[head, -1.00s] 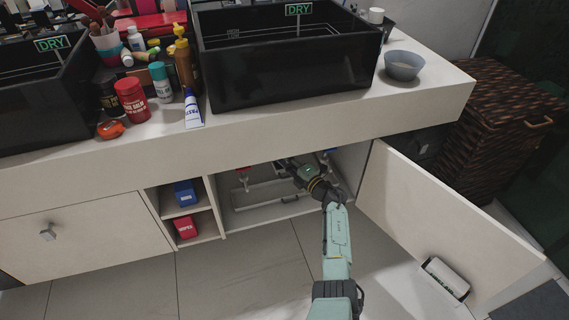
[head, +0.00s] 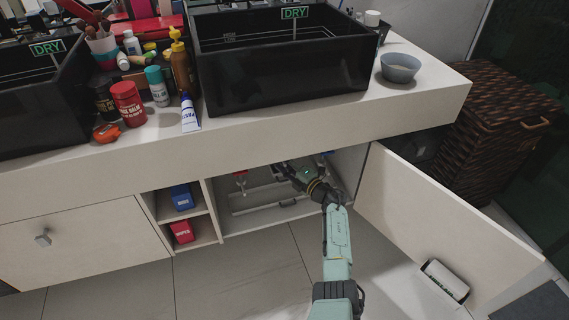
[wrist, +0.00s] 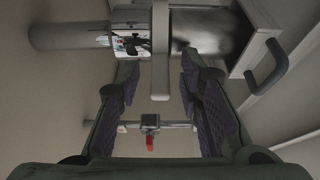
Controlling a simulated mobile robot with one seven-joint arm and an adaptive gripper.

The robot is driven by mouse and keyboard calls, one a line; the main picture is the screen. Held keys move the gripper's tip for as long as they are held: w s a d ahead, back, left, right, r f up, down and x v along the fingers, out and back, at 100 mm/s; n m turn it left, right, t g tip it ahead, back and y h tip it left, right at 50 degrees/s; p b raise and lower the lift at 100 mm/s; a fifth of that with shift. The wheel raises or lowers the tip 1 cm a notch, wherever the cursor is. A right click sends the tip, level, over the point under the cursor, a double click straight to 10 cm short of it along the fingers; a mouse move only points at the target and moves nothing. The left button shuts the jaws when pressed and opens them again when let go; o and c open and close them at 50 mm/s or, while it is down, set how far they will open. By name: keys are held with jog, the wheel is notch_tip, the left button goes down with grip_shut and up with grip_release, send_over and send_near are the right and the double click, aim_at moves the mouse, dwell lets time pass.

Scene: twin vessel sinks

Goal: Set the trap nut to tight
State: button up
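In the wrist view a horizontal pipe crosses the top, with a shiny section (wrist: 132,38) and a pale upright collar or bar (wrist: 160,72). I cannot tell which part is the trap nut. My gripper (wrist: 159,72) is open, its dark ridged fingers apart on either side of the pale bar's lower end, with a visible gap on each side. In the head view my gripper (head: 286,168) is inside the open cabinet under the right sink; the arm and the counter hide most of the plumbing there.
A red-handled valve (wrist: 150,143) sits on a thin pipe beyond the fingers; it also shows in the head view (head: 240,178). A pale container with a dark handle (wrist: 266,66) is close on the right. The open cabinet door (head: 440,215) stands right of my arm. Shelves (head: 180,215) adjoin on the left.

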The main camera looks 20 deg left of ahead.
jog(key=v, duration=1.2)
jog(key=shift+d+f, duration=0.1)
